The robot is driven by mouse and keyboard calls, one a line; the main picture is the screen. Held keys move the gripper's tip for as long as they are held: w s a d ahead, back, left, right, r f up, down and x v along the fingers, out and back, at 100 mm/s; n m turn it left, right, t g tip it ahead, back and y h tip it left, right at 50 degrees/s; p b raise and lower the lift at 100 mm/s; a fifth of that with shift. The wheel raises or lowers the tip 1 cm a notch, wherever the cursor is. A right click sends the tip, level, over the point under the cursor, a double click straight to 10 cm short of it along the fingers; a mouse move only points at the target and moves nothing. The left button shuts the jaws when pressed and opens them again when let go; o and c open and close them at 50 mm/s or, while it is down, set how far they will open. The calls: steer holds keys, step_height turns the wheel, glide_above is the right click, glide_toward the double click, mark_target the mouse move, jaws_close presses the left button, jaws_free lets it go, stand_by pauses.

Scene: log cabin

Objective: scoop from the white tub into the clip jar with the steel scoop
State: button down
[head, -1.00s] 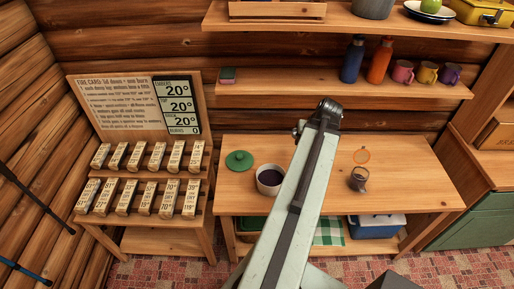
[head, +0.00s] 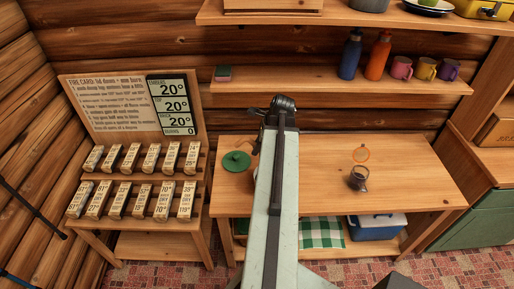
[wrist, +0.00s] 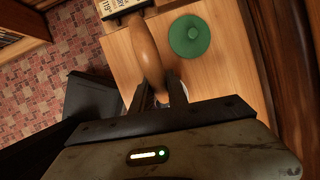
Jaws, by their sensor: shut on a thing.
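My gripper (wrist: 162,92) is shut on the tan wooden handle of the steel scoop (wrist: 148,48), seen in the wrist view. The scoop's steel bowl is hidden there. In the head view my arm covers the gripper and the white tub. A small pale sliver beside the fingers in the wrist view may be the tub's rim; I cannot be sure. The clip jar (head: 358,179) stands open on the right half of the bench, its orange-ringed lid tipped up behind it. A round green lid (head: 236,162) lies flat on the bench's left; it also shows in the wrist view (wrist: 188,36).
The wooden bench (head: 420,185) is clear around the jar. A shelf above it (head: 300,87) carries bottles and mugs. A rack of labelled blocks (head: 140,180) with a fire card board (head: 110,107) stands to the left. A blue cooler (head: 375,228) sits below.

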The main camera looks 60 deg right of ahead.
steer(key=shift+g+h, duration=0.5)
steer(key=shift+g, duration=0.2)
steer(key=f+b, duration=0.3)
steer(key=s+d+f+b, duration=0.1)
steer(key=f+b, duration=0.2)
steer(key=f, duration=0.1)
steer(key=s+f+b, duration=0.1)
steer(key=f+b, duration=0.2)
steer(key=shift+s+d+f+b, duration=0.1)
steer(key=shift+d+f+b, duration=0.1)
steer(key=shift+f+b, duration=0.2)
steer(key=w+a+r+g+h+p, duration=0.3)
steer(key=w+r+g+h, duration=0.1)
steer(key=w+r+g, duration=0.1)
steer(key=shift+w+a+n+g+p, duration=0.25)
steer(key=shift+a+n+g+p, duration=0.05)
steer(key=shift+a+n, duration=0.1)
